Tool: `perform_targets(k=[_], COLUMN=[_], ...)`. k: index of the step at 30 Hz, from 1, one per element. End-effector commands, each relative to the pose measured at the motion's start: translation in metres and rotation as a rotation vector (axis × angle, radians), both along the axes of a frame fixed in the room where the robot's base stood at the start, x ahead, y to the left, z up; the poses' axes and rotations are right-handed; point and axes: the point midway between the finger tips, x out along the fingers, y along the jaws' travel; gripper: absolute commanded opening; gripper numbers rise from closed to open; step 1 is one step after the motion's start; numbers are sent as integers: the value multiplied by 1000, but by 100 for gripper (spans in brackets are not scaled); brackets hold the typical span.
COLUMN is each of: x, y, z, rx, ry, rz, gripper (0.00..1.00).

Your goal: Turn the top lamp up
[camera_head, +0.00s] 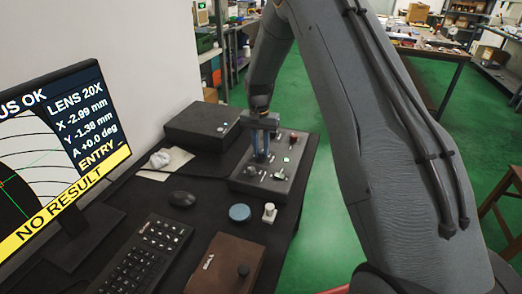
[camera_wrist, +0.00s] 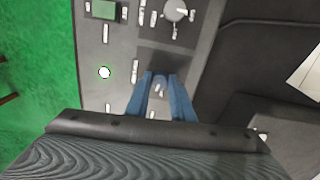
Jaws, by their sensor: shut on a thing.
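The dark grey control box (camera_head: 240,184) stands on the black desk, with several small knobs and switches and a red button on its top. My gripper (camera_head: 261,158) reaches down over the back left part of this box. In the wrist view, the blue fingers of my gripper (camera_wrist: 158,90) are closed around a small grey knob (camera_wrist: 159,87) on the panel. Its label is too small to read, so I cannot tell which lamp it belongs to. The head view hides the knob behind the fingers.
A larger round dial (camera_wrist: 175,10), a green rectangle (camera_wrist: 104,10) and a white round button (camera_wrist: 104,72) are near the fingers. A black box (camera_head: 196,127) stands behind left. A blue disc (camera_head: 239,212) and a monitor (camera_head: 60,150) reading "NO RESULT" are nearer.

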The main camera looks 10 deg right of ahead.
Motion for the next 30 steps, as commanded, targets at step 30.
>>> perform_targets(k=[30], x=[-1], y=[1], z=[-1], rx=[0], ry=[4], rz=[-138], gripper=[40])
